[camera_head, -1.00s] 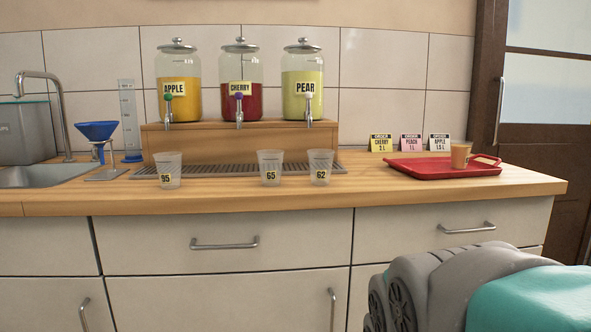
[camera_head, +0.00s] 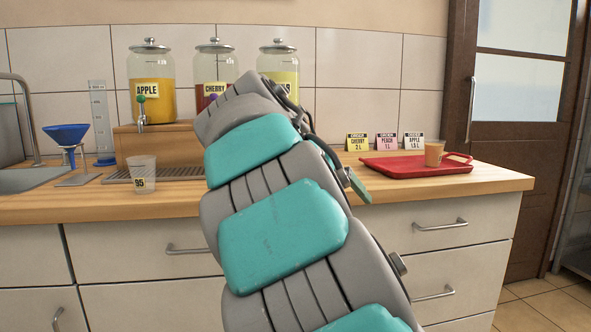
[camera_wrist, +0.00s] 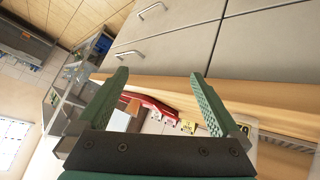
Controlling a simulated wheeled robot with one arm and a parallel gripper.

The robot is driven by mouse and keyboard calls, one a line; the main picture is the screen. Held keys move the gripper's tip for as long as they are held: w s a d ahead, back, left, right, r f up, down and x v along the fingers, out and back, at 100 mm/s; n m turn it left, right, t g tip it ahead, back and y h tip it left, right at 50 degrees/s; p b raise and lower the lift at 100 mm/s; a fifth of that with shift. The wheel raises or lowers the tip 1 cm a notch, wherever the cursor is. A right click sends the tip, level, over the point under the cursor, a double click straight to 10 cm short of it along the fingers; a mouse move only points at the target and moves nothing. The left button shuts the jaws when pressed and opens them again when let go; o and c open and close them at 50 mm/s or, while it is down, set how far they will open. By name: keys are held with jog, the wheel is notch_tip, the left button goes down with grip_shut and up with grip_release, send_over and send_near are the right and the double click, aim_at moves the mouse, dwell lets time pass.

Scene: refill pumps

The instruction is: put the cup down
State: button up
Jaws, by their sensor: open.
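A cup with an orange drink (camera_head: 434,153) stands upright on the red tray (camera_head: 400,172) at the right end of the counter. An empty clear cup labelled 95 (camera_head: 142,178) stands on the counter at the left. In the wrist view my gripper (camera_wrist: 160,75) is open, with nothing between its fingers. The red tray (camera_wrist: 152,103) and the orange cup (camera_wrist: 133,107) appear beyond the fingers, well apart from them. My arm hides the place where the cups 65 and 62 stood, and the gripper itself is hidden in the head view.
An apple jar (camera_head: 152,85) stands on a wooden stand; the cherry jar (camera_head: 214,68) and pear jar (camera_head: 278,62) are partly behind my arm. Three cards (camera_head: 387,142) stand behind the tray. A blue funnel (camera_head: 66,134) and sink (camera_head: 30,180) are at left.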

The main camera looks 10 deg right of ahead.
jog(key=w+a+r+m+t, duration=0.1)
jog(key=w+a+r+t, duration=0.1)
jog(key=w+a+r, duration=0.4)
jog(key=w+a+r+t, duration=0.2)
jog(key=w+a+t, duration=0.15)
jog(key=a, duration=0.35)
jog(key=shift+g+h, duration=0.4)
jog(key=shift+g, duration=0.05)
jog(key=x, duration=0.8)
jog(key=p+x, duration=0.1)
jog(key=x, duration=0.3)
jog(key=shift+w+a+f, duration=0.15)
jog(key=shift+w, duration=0.25)
jog(key=shift+c, duration=0.4)
jog(key=c, duration=1.3)
